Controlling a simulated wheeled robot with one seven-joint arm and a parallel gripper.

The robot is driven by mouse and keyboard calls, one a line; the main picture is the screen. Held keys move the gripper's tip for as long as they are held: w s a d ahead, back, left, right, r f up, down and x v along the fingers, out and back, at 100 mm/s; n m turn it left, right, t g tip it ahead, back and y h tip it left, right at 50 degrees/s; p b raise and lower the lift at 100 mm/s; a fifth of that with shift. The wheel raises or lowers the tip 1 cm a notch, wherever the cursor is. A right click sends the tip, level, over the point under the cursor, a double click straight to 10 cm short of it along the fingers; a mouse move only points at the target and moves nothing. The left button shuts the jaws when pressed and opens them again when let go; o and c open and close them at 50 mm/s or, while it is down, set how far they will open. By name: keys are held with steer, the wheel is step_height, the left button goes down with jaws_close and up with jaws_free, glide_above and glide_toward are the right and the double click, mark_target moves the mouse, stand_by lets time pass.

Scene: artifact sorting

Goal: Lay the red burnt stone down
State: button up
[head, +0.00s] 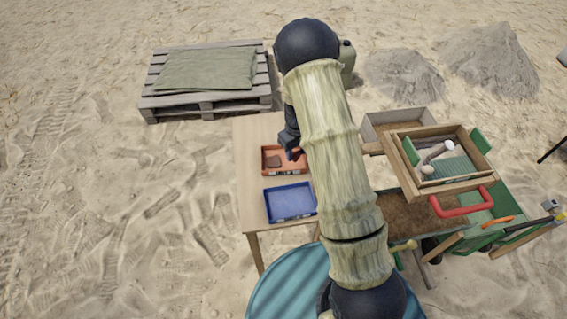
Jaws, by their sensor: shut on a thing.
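My gripper (292,153) is above the right part of the orange tray (265,172), partly covered by my own arm. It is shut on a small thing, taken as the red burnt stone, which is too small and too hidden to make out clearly. A flat brown piece (273,161) lies in the orange tray, left of my gripper. A blue tray (290,202) stands in front of the orange one and looks empty. Both trays are on a light wooden table (252,213).
My arm crosses the middle of the view and hides the table's right side. To the right are a wooden sieve frame (405,152) with a brush and other items, a red handle (462,203) and green parts. A pallet (205,108) with a folded cloth (207,69) lies behind on the sand.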

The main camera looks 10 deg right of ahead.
mark_target(283, 159)
steer(key=n, duration=0.2)
steer(key=w+n+b, duration=0.1)
steer(key=n, duration=0.1)
steer(key=w+n, duration=0.1)
steer(key=n, duration=0.1)
steer(key=shift+f+n+b, duration=0.3)
steer(key=shift+f+b, duration=0.05)
steer(key=shift+f, duration=0.05)
steer(key=w+n+b, duration=0.1)
steer(key=n, duration=0.4)
steer(key=w+d+n+b, duration=0.1)
steer(key=w+n, duration=0.1)
steer(key=n, duration=0.2)
steer(key=w+n+b, duration=0.1)
steer(key=n, duration=0.4)
steer(key=shift+w+d+r+n+b, duration=0.1)
steer(key=shift+w+d+n+b, duration=0.1)
steer(key=shift+w+n+b, duration=0.15)
steer(key=shift+f+p, duration=0.45)
steer(key=shift+f, duration=2.7)
steer(key=shift+f, duration=0.1)
steer(key=shift+f, duration=1.75)
